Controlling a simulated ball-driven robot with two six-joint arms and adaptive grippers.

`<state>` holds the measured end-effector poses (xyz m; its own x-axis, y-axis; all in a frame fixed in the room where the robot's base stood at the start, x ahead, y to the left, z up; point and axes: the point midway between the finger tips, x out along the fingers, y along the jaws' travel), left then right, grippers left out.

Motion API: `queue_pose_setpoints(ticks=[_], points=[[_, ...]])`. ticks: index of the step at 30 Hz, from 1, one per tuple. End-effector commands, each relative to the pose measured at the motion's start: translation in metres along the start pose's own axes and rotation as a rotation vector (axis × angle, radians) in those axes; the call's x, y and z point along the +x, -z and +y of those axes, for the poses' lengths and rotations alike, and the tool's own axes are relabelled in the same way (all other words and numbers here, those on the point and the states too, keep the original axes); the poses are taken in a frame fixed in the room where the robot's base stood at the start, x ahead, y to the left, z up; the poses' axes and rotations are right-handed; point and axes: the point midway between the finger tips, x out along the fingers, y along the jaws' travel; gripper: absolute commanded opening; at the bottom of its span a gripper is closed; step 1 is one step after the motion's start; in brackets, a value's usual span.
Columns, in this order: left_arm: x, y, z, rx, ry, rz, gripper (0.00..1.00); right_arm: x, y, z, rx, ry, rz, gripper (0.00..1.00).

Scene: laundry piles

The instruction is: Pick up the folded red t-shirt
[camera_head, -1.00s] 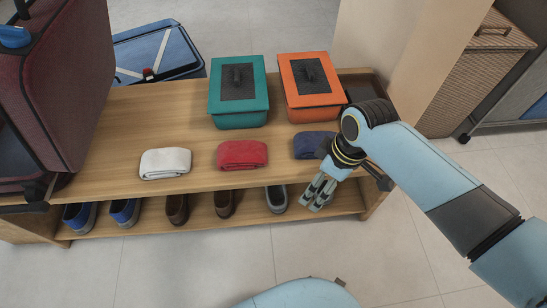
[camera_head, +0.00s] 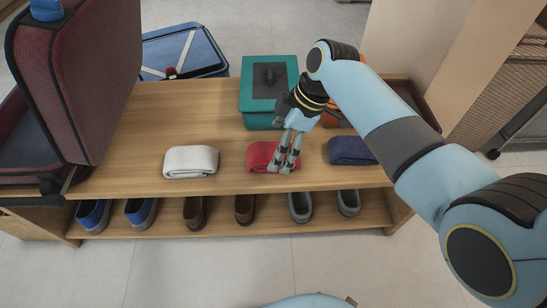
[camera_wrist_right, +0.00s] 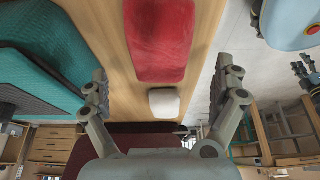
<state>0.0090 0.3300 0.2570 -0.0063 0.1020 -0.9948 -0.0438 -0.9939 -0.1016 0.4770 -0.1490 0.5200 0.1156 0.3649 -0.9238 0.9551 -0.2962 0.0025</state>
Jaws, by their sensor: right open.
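The folded red t-shirt (camera_head: 260,157) lies on the wooden shelf top between a white folded cloth and a blue one. My right gripper (camera_head: 285,166) is over its right part in the head view and hides some of it; whether they touch cannot be told there. In the right wrist view the red t-shirt (camera_wrist_right: 160,40) lies ahead, between the lines of the two spread fingers (camera_wrist_right: 168,92), with nothing held.
A white folded cloth (camera_head: 191,161) lies left and a blue one (camera_head: 350,151) right. A teal box (camera_head: 268,118) and a mostly hidden orange box (camera_head: 330,121) stand behind. A dark red suitcase (camera_head: 85,80) stands left. Several shoes (camera_head: 244,209) sit on the lower shelf.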

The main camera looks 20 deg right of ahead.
Motion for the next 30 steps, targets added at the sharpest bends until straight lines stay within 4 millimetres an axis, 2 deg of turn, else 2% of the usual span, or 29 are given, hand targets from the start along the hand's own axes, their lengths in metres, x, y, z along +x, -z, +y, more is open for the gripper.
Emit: queue_pose_setpoints(ticks=[1,6,15,17,30], points=[[0.008,0.005,-0.002,0.002,0.003,0.003,0.4,0.016,-0.004,-0.003,0.003,0.006,-0.001,0.97],[0.007,0.025,-0.001,0.005,0.003,0.011,0.4,0.036,-0.004,-0.003,0.003,0.005,0.0,0.97],[0.004,0.03,0.0,0.005,0.002,0.011,0.4,0.038,-0.003,-0.002,0.002,0.001,0.0,0.97],[0.004,0.03,0.001,0.005,0.001,0.011,0.4,0.038,-0.003,-0.002,0.002,0.001,0.0,0.91],[0.005,0.029,0.001,0.005,0.001,0.011,0.4,0.038,-0.003,-0.002,0.002,0.002,-0.001,0.33]])
